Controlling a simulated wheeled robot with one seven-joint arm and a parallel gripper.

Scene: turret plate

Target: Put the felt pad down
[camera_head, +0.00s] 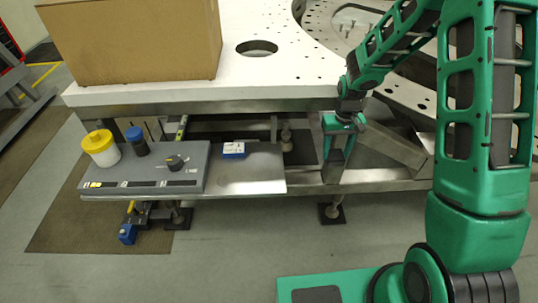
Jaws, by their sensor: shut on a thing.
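My gripper (333,172) hangs from the green arm, fingers pointing down, in front of the metal frame under the white plate. It is to the right of the grey metal shelf (256,182) and clear of its right edge. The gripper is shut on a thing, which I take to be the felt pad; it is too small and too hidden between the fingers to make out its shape. No other felt pad can be picked out on the shelf or the plate.
The shelf carries a yellow-lidded jar (101,147), a dark blue-capped bottle (137,141), a grey panel with a black knob (176,162) and a small blue-and-white box (233,149). Its right part is bare. A cardboard box (130,40) stands on the white plate (285,75).

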